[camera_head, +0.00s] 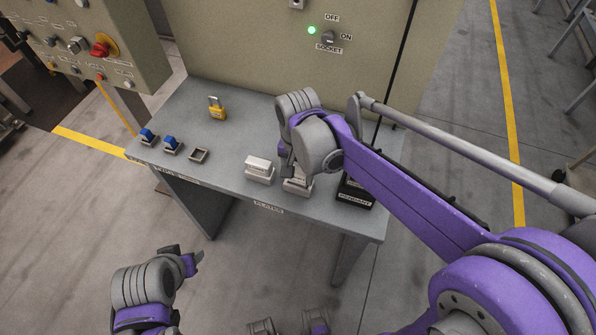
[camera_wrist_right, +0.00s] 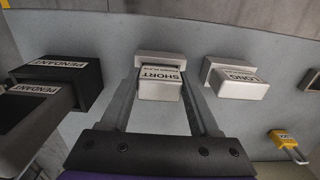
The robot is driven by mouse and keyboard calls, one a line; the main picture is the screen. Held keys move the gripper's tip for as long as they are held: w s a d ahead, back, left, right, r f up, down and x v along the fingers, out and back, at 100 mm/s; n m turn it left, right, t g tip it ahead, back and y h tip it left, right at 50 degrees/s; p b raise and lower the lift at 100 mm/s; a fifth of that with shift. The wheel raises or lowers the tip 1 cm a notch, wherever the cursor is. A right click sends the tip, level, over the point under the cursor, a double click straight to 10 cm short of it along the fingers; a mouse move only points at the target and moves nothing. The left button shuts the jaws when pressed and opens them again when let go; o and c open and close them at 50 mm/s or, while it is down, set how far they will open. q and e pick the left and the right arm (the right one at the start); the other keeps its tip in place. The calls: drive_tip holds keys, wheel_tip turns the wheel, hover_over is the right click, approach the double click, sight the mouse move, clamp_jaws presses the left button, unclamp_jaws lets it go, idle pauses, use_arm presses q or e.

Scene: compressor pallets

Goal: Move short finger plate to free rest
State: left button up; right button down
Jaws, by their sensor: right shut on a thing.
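The short finger plate (camera_wrist_right: 160,90) is a white block marked SHORT, between the two fingers of my right gripper (camera_wrist_right: 162,88) in the right wrist view. The gripper is shut on it. A white base (camera_wrist_right: 160,58) shows right behind the plate; I cannot tell whether they touch. In the head view my right gripper (camera_head: 293,175) is over the front of the bench and hides much of the plate. An empty dark-framed square holder (camera_head: 199,155) is farther left on the bench. My left gripper (camera_head: 190,260) is low at the left, away from the bench; its jaw opening is unclear.
The white long finger plate (camera_head: 258,170) sits just left of my right gripper. The black pendant holder (camera_head: 355,193) is close on the right. Two blue-topped pieces (camera_head: 172,145) and a yellow padlock (camera_head: 217,110) are farther left. A cabinet (camera_head: 300,60) stands behind the bench (camera_head: 235,145).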

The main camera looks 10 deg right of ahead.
sight(298, 173)
drive_tip(key=shift+f+b, duration=0.4)
drive_tip(key=shift+f, duration=0.3)
drive_tip(key=shift+c, duration=0.2)
unclamp_jaws()
wheel_tip(298, 173, up, 11)
drive_tip(key=shift+f+p, duration=0.1)
drive_tip(key=shift+p, duration=0.35)
drive_tip(key=s+d+f+n+t, duration=0.5)
drive_tip(key=s+f, duration=0.5)
drive_tip(key=s, duration=0.3)
drive_tip(key=shift+s+d+n+p, duration=0.35)
drive_tip(key=shift+d+n+p, duration=0.05)
drive_tip(key=shift+d+n, duration=0.55)
